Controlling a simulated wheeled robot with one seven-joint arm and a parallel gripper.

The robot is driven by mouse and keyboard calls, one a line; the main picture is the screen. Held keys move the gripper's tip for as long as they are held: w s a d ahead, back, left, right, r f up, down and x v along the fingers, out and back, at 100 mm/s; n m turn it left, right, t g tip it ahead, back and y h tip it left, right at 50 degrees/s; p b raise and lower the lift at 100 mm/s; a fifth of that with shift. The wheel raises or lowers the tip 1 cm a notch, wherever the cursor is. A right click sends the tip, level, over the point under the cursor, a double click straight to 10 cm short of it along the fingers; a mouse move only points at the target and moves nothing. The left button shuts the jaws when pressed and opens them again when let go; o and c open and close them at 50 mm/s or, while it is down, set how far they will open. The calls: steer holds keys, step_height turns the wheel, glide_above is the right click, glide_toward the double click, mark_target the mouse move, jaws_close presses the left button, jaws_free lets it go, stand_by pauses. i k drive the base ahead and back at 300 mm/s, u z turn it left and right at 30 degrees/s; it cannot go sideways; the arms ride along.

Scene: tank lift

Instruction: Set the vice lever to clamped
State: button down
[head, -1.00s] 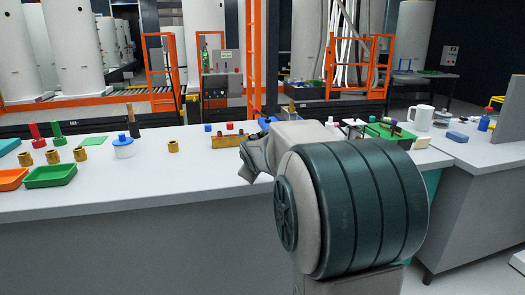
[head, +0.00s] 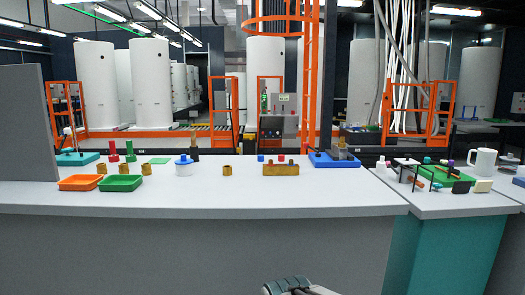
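A blue base with dark parts on it (head: 335,161) sits at the back right of the long grey-white bench; it may be the vice, but it is too small to be sure. A teal base with a thin upright post (head: 77,158) stands at the bench's far left; I cannot tell whether it is the vice. No lever position can be read on either. Only a small ribbed piece of my arm shows at the bottom edge, below the bench front. My gripper is out of view.
On the bench (head: 240,200) are an orange tray (head: 80,183), a green tray (head: 121,183), a white pot with a blue lid (head: 184,166) and a brass-coloured block (head: 281,170). A grey panel (head: 27,122) stands at left. A cluttered side bench adjoins at right. The bench's front strip is clear.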

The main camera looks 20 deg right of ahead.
mark_target(306, 145)
steer(key=u, duration=0.5)
steer(key=k, duration=1.1)
steer(key=z, duration=0.2)
steer(key=i, duration=0.65)
steer(key=z, duration=0.95)
steer(key=i, duration=0.75)
steer(key=u, duration=0.05)
